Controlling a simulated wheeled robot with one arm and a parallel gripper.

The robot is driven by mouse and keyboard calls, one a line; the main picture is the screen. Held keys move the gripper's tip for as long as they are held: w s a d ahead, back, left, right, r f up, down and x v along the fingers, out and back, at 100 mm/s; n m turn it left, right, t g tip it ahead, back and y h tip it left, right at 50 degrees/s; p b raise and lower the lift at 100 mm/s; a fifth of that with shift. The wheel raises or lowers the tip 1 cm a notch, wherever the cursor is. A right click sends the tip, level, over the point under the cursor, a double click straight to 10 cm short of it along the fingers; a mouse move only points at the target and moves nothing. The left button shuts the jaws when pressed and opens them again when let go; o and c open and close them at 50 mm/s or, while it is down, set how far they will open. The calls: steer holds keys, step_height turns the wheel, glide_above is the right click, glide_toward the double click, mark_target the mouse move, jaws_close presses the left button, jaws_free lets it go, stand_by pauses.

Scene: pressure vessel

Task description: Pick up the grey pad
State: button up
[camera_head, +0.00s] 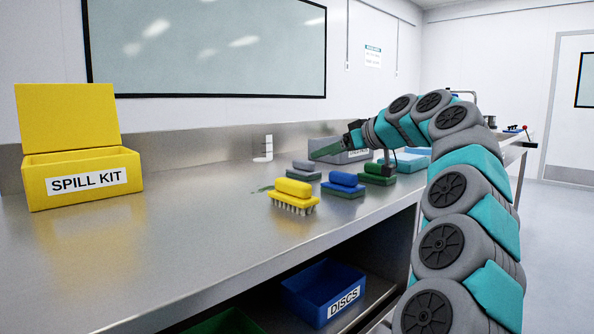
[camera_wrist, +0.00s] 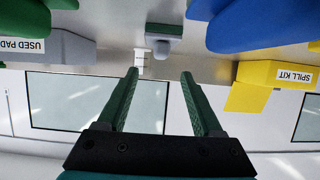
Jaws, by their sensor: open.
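The grey pad (camera_head: 303,165) lies on the steel bench behind a yellow brush, beside a blue pad. In the wrist view, which is upside down, the grey pad (camera_wrist: 164,30) shows beyond my fingertips, near the top middle. My gripper (camera_wrist: 160,74) is open, with nothing between its two green fingers. In the head view my gripper (camera_head: 322,152) hangs above the bench, close to the grey pad and near a grey box. The gap between gripper and pad is hard to judge.
A yellow bristled brush (camera_head: 293,196), a blue pad (camera_head: 343,181) and a green pad (camera_head: 378,173) sit close by. A grey box (camera_wrist: 65,50) labelled for used pads stands behind. The yellow spill kit (camera_head: 82,180) is at left.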

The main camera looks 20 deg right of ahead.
mark_target(313, 162)
steer(key=shift+f+x, duration=0.15)
steer(key=shift+x, duration=1.4)
steer(key=shift+f+x, duration=0.15)
steer(key=shift+x, duration=1.4)
steer(key=shift+s, duration=0.15)
jaws_close()
